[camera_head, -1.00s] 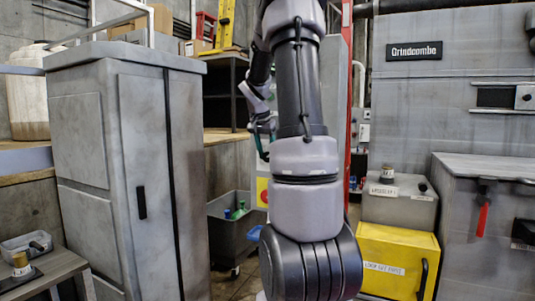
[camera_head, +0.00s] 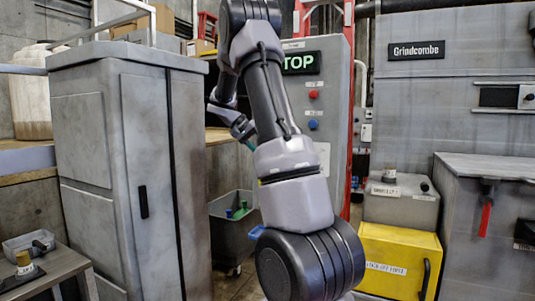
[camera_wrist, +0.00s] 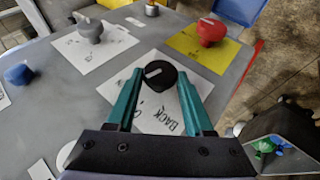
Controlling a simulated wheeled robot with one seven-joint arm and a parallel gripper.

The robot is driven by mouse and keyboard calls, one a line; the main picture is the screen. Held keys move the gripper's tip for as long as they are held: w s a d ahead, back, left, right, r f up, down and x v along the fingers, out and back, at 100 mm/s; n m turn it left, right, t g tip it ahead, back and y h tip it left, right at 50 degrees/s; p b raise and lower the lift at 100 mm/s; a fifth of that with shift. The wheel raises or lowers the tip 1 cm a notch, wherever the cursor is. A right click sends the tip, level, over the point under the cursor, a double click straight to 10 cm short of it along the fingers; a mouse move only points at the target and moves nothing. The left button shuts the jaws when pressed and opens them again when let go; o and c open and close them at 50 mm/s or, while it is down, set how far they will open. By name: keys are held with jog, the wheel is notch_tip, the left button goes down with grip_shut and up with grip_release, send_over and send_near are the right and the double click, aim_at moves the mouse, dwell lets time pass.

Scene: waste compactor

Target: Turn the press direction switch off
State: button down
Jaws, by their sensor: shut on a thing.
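A black rotary knob (camera_wrist: 160,75) with a pale pointer line sits on a white label (camera_wrist: 138,100) that reads "BACK" in the wrist view. This appears to be the press direction switch. My gripper (camera_wrist: 160,82) has its two teal fingers shut on the knob, one on each side. In the head view my gripper (camera_head: 243,130) is at the left edge of the grey control cabinet (camera_head: 338,75), and the knob is hidden there. The cabinet's lit display (camera_head: 300,62) shows "TOP", its left part covered by my arm.
A grey knob (camera_wrist: 90,32) and a red knob (camera_wrist: 212,30) on yellow stand beyond the black knob. A blue button (camera_wrist: 18,75) is at left. A dark bin (camera_head: 233,228) stands below. A tall grey cabinet (camera_head: 115,160) is at left, a yellow box (camera_head: 390,260) at right.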

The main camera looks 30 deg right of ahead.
jog(key=shift+w+a+f+n+g+h, duration=0.15)
jog(key=shift+n+g+h, duration=0.15)
jog(key=shift+g+h, duration=0.4)
jog(key=shift+g, duration=0.3)
jog(key=shift+c, duration=1.5)
grip_release()
jog(key=v, duration=1)
jog(key=shift+a+r, duration=0.2)
jog(key=shift+r, duration=0.05)
jog(key=shift+w, duration=0.1)
